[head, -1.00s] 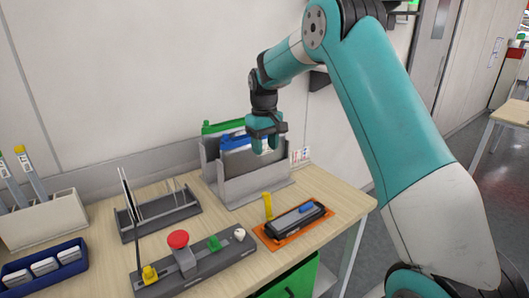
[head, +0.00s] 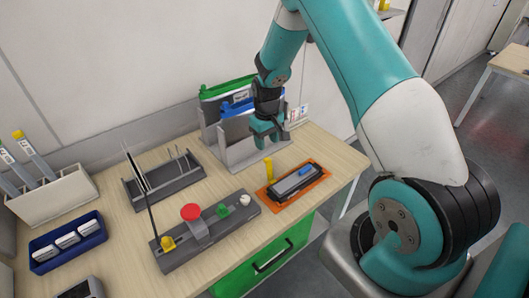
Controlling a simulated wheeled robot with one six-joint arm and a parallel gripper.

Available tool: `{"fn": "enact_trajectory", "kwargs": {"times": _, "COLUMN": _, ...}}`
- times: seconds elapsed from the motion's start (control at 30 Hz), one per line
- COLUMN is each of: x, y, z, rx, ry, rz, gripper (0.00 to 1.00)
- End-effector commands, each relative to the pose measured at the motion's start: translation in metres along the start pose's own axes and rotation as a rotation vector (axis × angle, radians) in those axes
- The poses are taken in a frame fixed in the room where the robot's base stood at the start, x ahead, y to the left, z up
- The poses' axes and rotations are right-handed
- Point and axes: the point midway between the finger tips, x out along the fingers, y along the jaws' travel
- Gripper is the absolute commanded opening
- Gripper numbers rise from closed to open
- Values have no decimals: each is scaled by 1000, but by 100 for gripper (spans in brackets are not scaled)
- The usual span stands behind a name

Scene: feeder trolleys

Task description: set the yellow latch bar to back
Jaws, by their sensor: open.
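A yellow upright bar (head: 268,168) stands at the back left edge of the orange plate (head: 318,182), beside the dark grey device (head: 297,179) on it. Another yellow part (head: 168,243), a small block, sits at the left end of a dark control strip (head: 222,230) with a thin dark rod rising by it. I cannot tell for sure which is the latch bar. My gripper (head: 269,140) is open and empty, pointing down in front of the file holder. In the picture it is just above the upright bar, apart from it.
The control strip also carries a red button (head: 190,212), a green part (head: 223,210) and a white knob (head: 245,199). A grey file holder (head: 240,153) stands behind, with a slotted rack (head: 165,185) left of it. A blue tray (head: 68,258) is at the left.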

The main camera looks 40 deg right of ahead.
Motion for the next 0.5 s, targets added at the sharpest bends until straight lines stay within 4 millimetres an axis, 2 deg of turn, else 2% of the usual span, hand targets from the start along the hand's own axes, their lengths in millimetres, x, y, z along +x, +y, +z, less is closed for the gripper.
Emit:
{"fn": "enact_trajectory", "kwargs": {"times": 0.2, "x": 43, "y": -2, "z": 1, "rx": -2, "ry": -4, "rz": -1, "gripper": 47}}
{"fn": "enact_trajectory", "kwargs": {"times": 0.33, "x": 60, "y": -2, "z": 0, "rx": -3, "ry": -2, "rz": 0, "gripper": 47}}
{"fn": "enact_trajectory", "kwargs": {"times": 0.5, "x": 70, "y": -2, "z": 0, "rx": -4, "ry": -1, "rz": 0, "gripper": 47}}
